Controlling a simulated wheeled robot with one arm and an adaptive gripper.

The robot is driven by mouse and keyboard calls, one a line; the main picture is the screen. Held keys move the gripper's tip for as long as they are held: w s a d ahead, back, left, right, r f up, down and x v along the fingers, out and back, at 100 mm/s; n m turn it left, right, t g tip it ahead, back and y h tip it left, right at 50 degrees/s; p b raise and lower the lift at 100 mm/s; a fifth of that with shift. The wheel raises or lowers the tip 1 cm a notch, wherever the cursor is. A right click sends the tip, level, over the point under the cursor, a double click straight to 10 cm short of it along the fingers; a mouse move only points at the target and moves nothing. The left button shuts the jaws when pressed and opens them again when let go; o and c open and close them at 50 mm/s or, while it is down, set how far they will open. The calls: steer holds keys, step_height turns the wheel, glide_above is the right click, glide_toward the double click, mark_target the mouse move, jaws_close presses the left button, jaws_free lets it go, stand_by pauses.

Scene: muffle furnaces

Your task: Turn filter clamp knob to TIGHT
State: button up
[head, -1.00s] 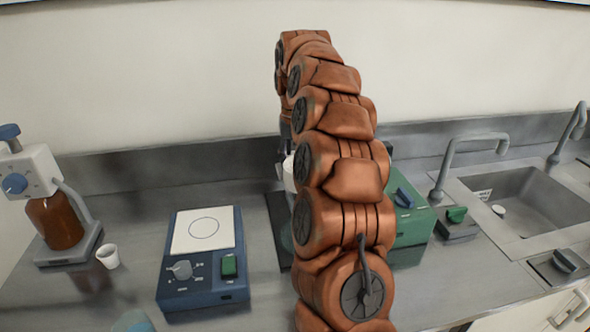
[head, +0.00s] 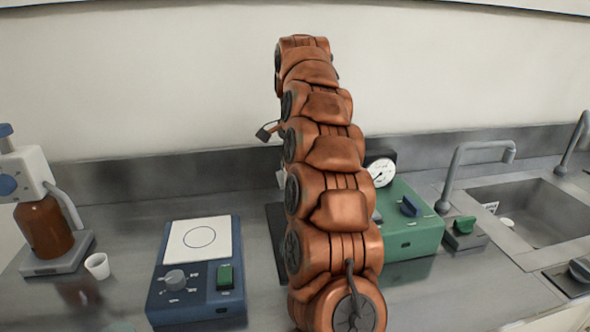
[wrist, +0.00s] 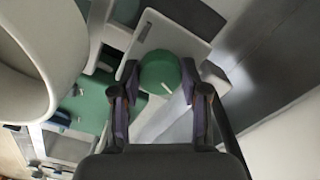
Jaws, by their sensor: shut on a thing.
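The filter clamp knob (wrist: 160,72) is a round green knob with a short white pointer line, in the middle of the wrist view. My gripper (wrist: 160,85) is shut on it, one dark finger on each side. The white pointer line points to the lower right in that view. A pale flat plate (wrist: 168,30) lies behind the knob. No TIGHT label can be read. In the head view my copper-coloured arm hides the knob and most or all of the gripper.
A large white rounded vessel (wrist: 35,55) is close at the left in the wrist view. In the head view a green box (head: 413,230) with a gauge (head: 381,172) stands right of my arm. A blue hotplate (head: 197,290) stands left. A sink (head: 545,215) lies at right.

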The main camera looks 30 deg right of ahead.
steer(key=m, duration=1.2)
steer(key=shift+w+d, duration=0.1)
stand_by(0.4)
steer(key=o, duration=1.1)
steer(key=shift+o, duration=0.2)
